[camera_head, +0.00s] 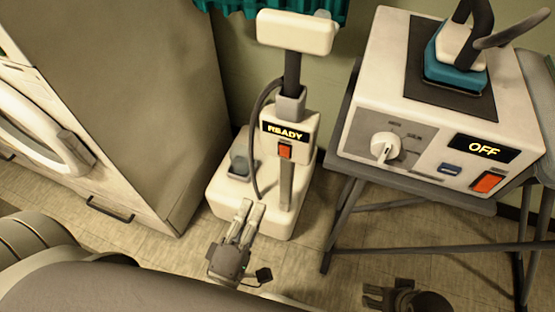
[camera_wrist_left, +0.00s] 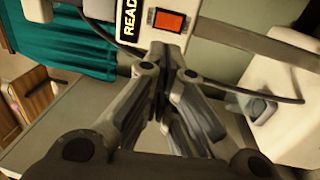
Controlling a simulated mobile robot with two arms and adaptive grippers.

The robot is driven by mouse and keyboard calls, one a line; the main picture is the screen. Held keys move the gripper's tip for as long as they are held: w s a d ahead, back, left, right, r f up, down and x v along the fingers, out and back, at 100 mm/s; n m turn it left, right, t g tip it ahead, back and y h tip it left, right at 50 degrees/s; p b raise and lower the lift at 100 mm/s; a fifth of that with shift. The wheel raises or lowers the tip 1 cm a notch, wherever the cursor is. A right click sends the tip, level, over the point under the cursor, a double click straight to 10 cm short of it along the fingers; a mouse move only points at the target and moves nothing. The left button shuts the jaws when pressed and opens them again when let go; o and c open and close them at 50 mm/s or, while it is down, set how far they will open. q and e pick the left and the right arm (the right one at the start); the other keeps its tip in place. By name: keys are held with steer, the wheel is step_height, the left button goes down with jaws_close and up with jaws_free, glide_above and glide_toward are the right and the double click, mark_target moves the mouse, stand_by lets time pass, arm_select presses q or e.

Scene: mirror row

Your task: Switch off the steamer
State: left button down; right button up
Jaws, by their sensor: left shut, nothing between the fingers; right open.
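The steamer (camera_head: 228,192) is a cream unit on the floor, with a lit "READY" display (camera_head: 285,132) and an orange-red switch (camera_head: 285,151) below it. In the left wrist view the switch (camera_wrist_left: 169,21) shows beside part of the lettering. My left gripper (camera_head: 252,208) is shut and empty, in front of the steamer and below the switch in the picture. In the left wrist view its fingertips (camera_wrist_left: 170,56) point toward the switch and look apart from it. My right gripper (camera_head: 369,295) is open and empty, low at the bottom edge of the head view.
A pressing-iron station (camera_head: 420,158) reading "OFF", with its own orange-red switch (camera_head: 488,182), stands on a folding stand to the right. A white cabinet (camera_head: 150,120) with a round door is on the left. A dark hose (camera_head: 254,120) loops beside the steamer's column.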

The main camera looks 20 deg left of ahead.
mark_target(279, 145)
arm_select(q)
steer(key=w, duration=0.4)
steer(key=w+r, duration=0.1)
steer(key=w, duration=0.8)
steer(key=shift+d+r, duration=0.2)
steer(key=shift+r, duration=0.1)
steer(key=shift+w, duration=0.45)
arm_select(e)
steer(key=shift+r, duration=0.15)
arm_select(q)
steer(key=shift+w+r+p, duration=0.15)
steer(key=shift+w+p, duration=0.05)
steer(key=shift+p, duration=0.8)
arm_select(e)
step_height(279, 145, down, 7)
steer(key=shift+s, duration=0.2)
steer(key=shift+a, duration=0.1)
